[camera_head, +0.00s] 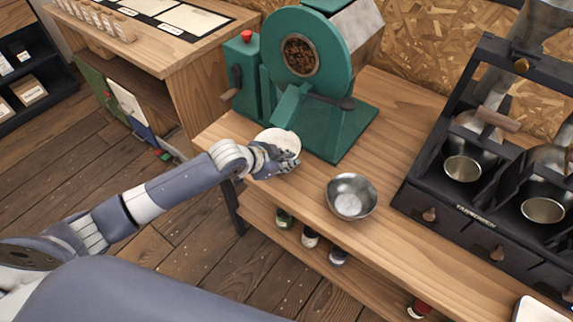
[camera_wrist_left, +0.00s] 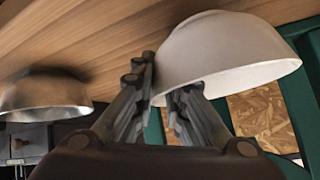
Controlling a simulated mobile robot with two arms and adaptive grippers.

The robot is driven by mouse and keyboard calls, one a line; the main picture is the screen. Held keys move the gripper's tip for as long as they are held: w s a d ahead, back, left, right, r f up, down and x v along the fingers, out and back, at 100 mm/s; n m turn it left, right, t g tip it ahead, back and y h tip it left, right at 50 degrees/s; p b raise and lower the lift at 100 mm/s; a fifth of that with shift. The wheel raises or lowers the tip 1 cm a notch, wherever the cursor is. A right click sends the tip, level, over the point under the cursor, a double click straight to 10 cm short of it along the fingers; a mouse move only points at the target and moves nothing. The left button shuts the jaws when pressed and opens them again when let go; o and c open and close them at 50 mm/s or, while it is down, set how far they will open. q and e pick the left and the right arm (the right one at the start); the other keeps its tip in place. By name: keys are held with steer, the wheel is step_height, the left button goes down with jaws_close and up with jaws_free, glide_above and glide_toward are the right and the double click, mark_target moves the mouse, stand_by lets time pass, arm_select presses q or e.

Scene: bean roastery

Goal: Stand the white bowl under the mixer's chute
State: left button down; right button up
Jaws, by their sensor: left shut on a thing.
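The white bowl (camera_head: 279,137) is just in front of the teal mixer (camera_head: 283,55), below and slightly to the left of its chute (camera_head: 289,103). My left gripper (camera_head: 277,158) is shut on the near side of the bowl. In the left wrist view the fingers (camera_wrist_left: 168,95) pinch the rim of the white bowl (camera_wrist_left: 225,50). Whether the bowl touches the wooden bench top (camera_head: 388,115) is hard to tell. The gripper hides part of the bowl's near wall. My right gripper is not in view.
A steel bowl (camera_head: 351,197) stands on the bench to the right of my left gripper; it also shows in the left wrist view (camera_wrist_left: 45,97). A black roaster (camera_head: 462,215) with metal cups fills the bench's right. Bare bench lies between mixer and roaster.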

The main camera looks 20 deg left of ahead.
arm_select(q)
steer(key=shift+f, duration=1.05)
steer(key=shift+f, duration=0.15)
steer(key=c, duration=1.6)
jaws_free()
steer(key=shift+c, duration=0.2)
steer(key=v, duration=1.2)
